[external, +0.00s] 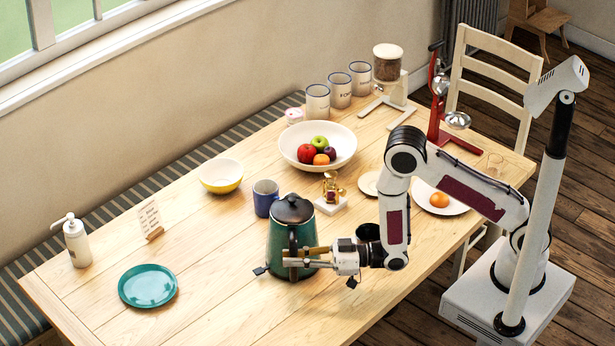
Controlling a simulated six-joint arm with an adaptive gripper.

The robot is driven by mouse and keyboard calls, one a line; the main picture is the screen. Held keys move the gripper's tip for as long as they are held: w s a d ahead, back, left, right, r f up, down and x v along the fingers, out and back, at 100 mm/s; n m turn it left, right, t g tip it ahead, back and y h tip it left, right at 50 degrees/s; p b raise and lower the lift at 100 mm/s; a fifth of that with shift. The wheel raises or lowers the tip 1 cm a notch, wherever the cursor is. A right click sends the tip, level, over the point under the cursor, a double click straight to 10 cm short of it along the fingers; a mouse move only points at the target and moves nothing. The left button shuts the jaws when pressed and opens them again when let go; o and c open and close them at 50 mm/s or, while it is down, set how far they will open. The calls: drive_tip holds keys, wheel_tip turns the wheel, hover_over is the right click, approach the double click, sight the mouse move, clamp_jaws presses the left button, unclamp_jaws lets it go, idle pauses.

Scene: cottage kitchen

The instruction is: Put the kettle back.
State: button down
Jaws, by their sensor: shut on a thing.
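The green kettle (280,240) with a black lid stands upright near the middle front of the wooden table (210,310). My gripper (290,263) reaches it from the right and is shut on the kettle, at its near right side where the handle appears to be. The fingers cover part of the kettle's lower body. I cannot tell whether its bottom touches the table or is slightly raised.
A blue mug (265,196) stands close behind the kettle, and a small brass item (331,190) is to its right. A teal plate (148,285) lies left. A fruit bowl (317,146) and yellow bowl (221,175) stand behind. The table's front left is clear.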

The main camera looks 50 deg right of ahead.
drive_tip(key=c, duration=2)
unclamp_jaws()
drive_tip(key=shift+f, duration=0.15)
drive_tip(key=shift+v, duration=5.95)
drive_tip(key=shift+w+r, duration=0.1)
drive_tip(key=shift+r, duration=0.1)
